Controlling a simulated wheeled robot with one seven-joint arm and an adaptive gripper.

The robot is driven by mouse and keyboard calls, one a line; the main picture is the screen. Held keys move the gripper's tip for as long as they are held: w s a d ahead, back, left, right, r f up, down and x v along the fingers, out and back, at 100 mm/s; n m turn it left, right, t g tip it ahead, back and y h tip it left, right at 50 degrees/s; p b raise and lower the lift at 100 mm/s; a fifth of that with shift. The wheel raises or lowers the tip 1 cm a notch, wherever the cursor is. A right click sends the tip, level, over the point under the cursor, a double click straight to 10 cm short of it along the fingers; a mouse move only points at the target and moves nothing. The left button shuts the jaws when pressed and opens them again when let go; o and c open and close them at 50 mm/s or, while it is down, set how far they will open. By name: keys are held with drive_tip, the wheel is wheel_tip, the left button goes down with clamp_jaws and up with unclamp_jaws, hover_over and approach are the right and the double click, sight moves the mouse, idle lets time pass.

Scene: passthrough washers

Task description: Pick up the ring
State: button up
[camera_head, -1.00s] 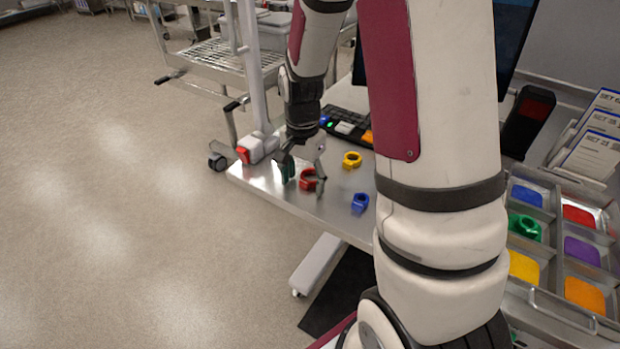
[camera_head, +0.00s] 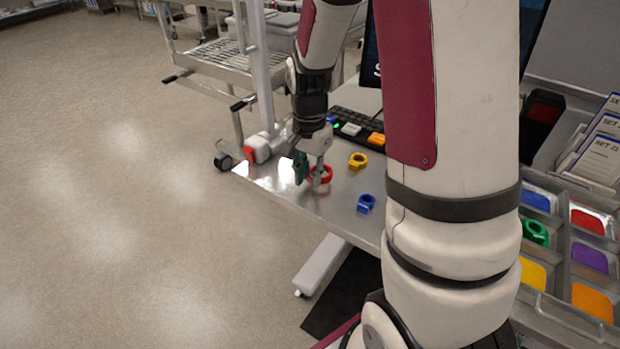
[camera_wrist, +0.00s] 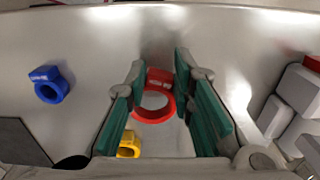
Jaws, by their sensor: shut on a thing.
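A red ring (camera_head: 325,175) with a block-like tab is on the metal table near its front left corner. My gripper (camera_head: 313,181) points down at it, partly hiding it in the head view. In the wrist view the red ring (camera_wrist: 153,117) lies between the green-padded fingers, with its tab (camera_wrist: 160,78) between the fingertips. My gripper (camera_wrist: 160,76) is shut on the red ring. I cannot tell whether the ring is off the tabletop. A yellow ring (camera_head: 358,160) and a blue ring (camera_head: 366,203) lie apart to the right.
On the right is a sectioned tray (camera_head: 556,250) with coloured compartments, one holding a green ring (camera_head: 536,233). A wire-shelf cart (camera_head: 215,62) stands behind the table. Open floor lies to the left.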

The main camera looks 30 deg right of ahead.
drive_tip(key=shift+s+r, duration=0.2)
drive_tip(key=shift+r, duration=0.35)
drive_tip(key=shift+s+r, duration=0.2)
drive_tip(key=shift+r, duration=0.3)
drive_tip(key=s, duration=0.8)
drive_tip(key=s+r, duration=0.1)
drive_tip(key=s, duration=0.3)
drive_tip(key=shift+s+a, duration=0.2)
drive_tip(key=shift+s, duration=0.15)
drive_tip(key=shift+s+r+p, duration=0.2)
drive_tip(key=shift+r+p, duration=0.05)
drive_tip(key=shift+p, duration=0.95)
drive_tip(key=shift+s+p, duration=0.1)
drive_tip(key=shift+p, duration=0.3)
drive_tip(key=shift+s+p, duration=0.15)
drive_tip(key=shift+p, duration=0.35)
drive_tip(key=s+p, duration=0.1)
drive_tip(key=p, duration=0.2)
drive_tip(key=shift+s+p, duration=0.15)
drive_tip(key=shift+p, duration=0.25)
